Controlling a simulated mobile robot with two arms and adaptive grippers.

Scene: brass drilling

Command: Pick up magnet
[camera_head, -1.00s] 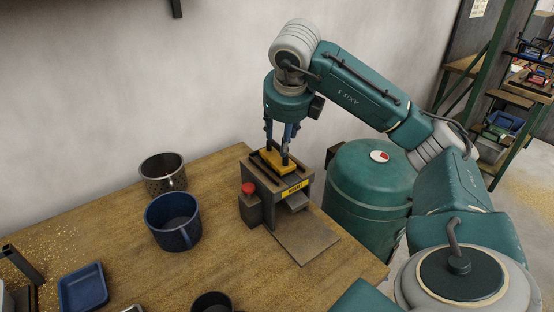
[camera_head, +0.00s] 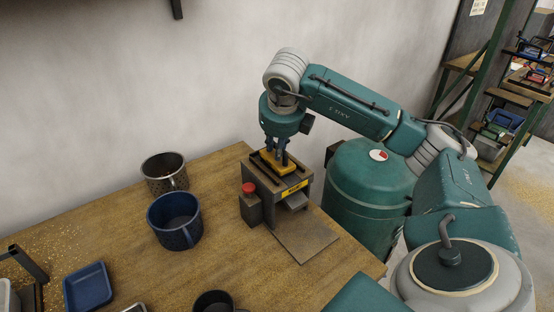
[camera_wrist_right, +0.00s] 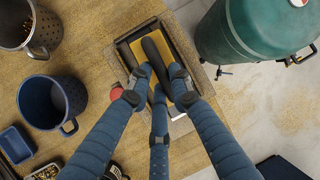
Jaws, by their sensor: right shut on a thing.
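The magnet is a yellow block with a dark handle (camera_wrist_right: 157,57). Its yellow body (camera_head: 280,161) sits in the top of a small dark machine (camera_head: 291,192) with a red button. My right gripper (camera_head: 276,150) points down over the magnet. In the wrist view, the blue fingers of the right gripper (camera_wrist_right: 158,82) are closed in around the near end of the handle. The fingers partly hide the handle and the block. The magnet still appears to rest in the machine's top. My left gripper is not in view.
A blue mug (camera_head: 174,222), a perforated metal cup (camera_head: 164,174) and a blue tray (camera_head: 88,287) stand left of the machine on the wooden table (camera_head: 235,270). A green tank (camera_head: 367,195) stands on the floor right of the table. A wall is behind.

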